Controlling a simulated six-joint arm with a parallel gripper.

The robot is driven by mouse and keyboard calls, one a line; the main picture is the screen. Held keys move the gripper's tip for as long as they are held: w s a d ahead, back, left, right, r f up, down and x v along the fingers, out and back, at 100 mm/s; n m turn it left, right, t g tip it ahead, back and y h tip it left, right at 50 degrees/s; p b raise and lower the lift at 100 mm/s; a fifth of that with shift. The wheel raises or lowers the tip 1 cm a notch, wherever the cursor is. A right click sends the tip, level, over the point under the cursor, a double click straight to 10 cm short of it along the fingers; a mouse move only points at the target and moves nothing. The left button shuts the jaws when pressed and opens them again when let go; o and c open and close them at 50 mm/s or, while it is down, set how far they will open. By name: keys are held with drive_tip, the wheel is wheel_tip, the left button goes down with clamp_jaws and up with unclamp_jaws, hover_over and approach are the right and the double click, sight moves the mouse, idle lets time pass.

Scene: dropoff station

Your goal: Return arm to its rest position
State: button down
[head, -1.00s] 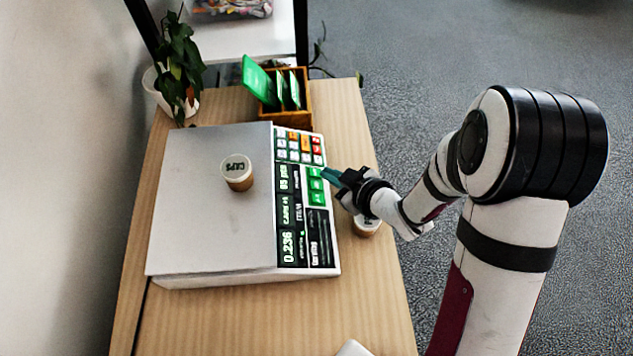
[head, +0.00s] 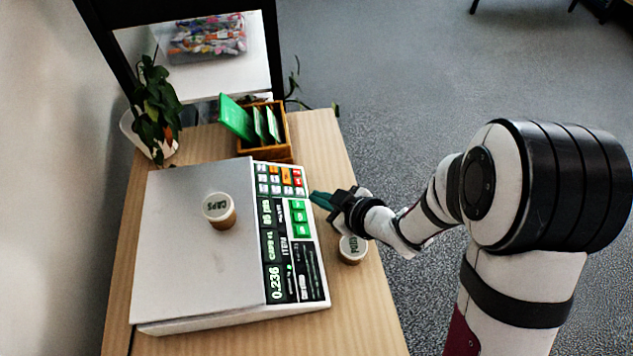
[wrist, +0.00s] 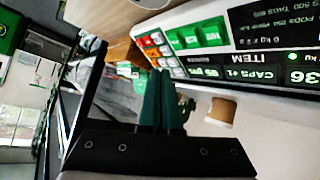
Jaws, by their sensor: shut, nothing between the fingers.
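My gripper (head: 318,199) is shut and empty, its teal fingers together above the right edge of the scale's keypad. In the wrist view the closed fingers (wrist: 158,103) point towards the keypad and display. The scale (head: 195,250) has a flat grey plate and a lit panel (head: 290,235) reading 0.236. A jar labelled CAPS (head: 220,211) stands upright on the plate, well to the left of my gripper. A second jar (head: 352,249) stands on the table right of the scale, just below my wrist in the head view.
A wooden box with green cards (head: 262,135) stands behind the scale. A potted plant (head: 152,125) is at the back left by the wall. A shelf with a bin of colourful packets (head: 207,38) is farther back. Open floor (head: 420,90) lies right of the table.

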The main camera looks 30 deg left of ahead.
drive_tip(key=w+d+m+t+h, duration=0.1)
drive_tip(key=d, duration=0.1)
drive_tip(key=w+d+r+m+t, duration=0.1)
drive_tip(key=w+d, duration=0.1)
drive_tip(key=w+d+r+m+h, duration=0.1)
drive_tip(key=w+d, duration=0.1)
drive_tip(key=shift+t+h, duration=0.3)
drive_tip(key=shift+t, duration=0.1)
drive_tip(key=w+d+r+m+t+h, duration=0.1)
drive_tip(key=d+r+m+h, duration=0.2)
drive_tip(key=d, duration=0.5)
drive_tip(key=d+r+m+h, duration=0.1)
drive_tip(key=d+m+h, duration=0.2)
drive_tip(key=d+m, duration=0.35)
drive_tip(key=s+d+r+m+g+h, duration=0.2)
drive_tip(key=s+d+m+h, duration=0.1)
drive_tip(key=s+d, duration=0.4)
drive_tip(key=s+r+m+g+y, duration=0.1)
drive_tip(key=s+m+g, duration=0.1)
drive_tip(key=s+m, duration=0.2)
drive_tip(key=s+r+m+g+y, duration=0.1)
drive_tip(key=s+m, duration=0.3)
drive_tip(key=s, duration=0.7)
drive_tip(key=shift+s+d+r+g+y, duration=0.3)
drive_tip(key=shift+d+r+g+y, duration=0.15)
drive_tip(key=shift+r+g, duration=0.35)
